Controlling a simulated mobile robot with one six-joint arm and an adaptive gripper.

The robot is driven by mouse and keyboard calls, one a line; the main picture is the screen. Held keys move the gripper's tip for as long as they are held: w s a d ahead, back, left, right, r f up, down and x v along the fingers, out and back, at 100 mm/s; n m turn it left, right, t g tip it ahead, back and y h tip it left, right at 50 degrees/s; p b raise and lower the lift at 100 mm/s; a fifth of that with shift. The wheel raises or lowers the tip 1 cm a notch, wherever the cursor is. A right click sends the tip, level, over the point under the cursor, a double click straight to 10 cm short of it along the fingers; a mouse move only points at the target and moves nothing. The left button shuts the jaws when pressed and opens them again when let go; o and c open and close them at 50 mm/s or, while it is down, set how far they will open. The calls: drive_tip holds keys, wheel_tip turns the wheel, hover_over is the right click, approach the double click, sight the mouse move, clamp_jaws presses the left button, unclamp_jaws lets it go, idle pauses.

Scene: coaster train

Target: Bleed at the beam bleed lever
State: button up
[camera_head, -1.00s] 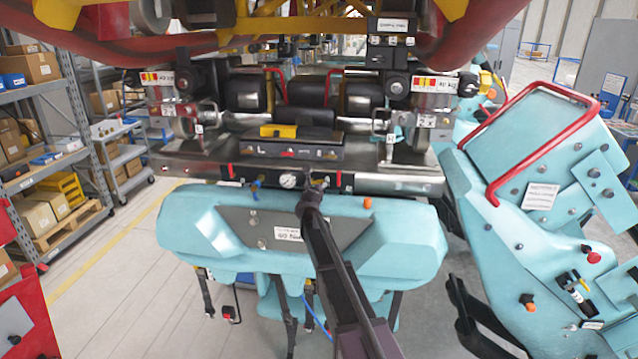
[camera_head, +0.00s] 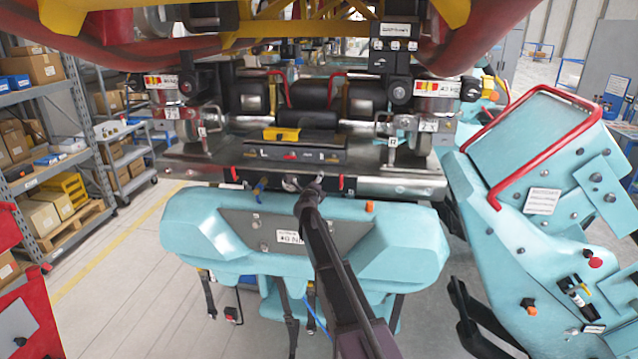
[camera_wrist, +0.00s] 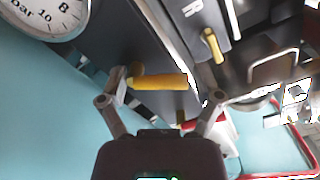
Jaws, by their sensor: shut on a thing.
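A yellow-handled lever (camera_wrist: 160,82) on the dark panel of the beam shows in the wrist view, its handle lying crosswise between my two fingers. My gripper (camera_wrist: 165,92) is shut on this lever, one finger by its hub end and the other by its free end. In the head view my gripper (camera_head: 310,190) reaches the front edge of the metal beam (camera_head: 390,183) and hides the lever. The pressure gauge (camera_wrist: 45,12) is just left of it in the wrist view, and partly shows in the head view (camera_head: 290,183). No lever label is readable.
A second yellow lever (camera_wrist: 213,45) is close by at upper right in the wrist view. A blue lever (camera_head: 258,188) is left of the gauge. The turquoise seat body (camera_head: 400,240) lies below the beam; another with a red bar (camera_head: 497,160) stands at right. Shelves (camera_head: 45,160) line the left.

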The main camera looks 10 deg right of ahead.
drive_tip(key=n, duration=0.3)
drive_tip(key=a+n, duration=0.1)
drive_tip(key=n, duration=0.1)
drive_tip(key=shift+w+r+n, duration=0.1)
drive_tip(key=shift+w+n, duration=0.1)
drive_tip(key=shift+n, duration=0.2)
drive_tip(key=o, duration=0.9)
drive_tip(key=shift+s+a, duration=0.1)
drive_tip(key=shift+s, duration=0.05)
drive_tip(key=v, duration=1.1)
drive_tip(key=shift+s+a, duration=0.15)
drive_tip(key=shift+s, duration=0.2)
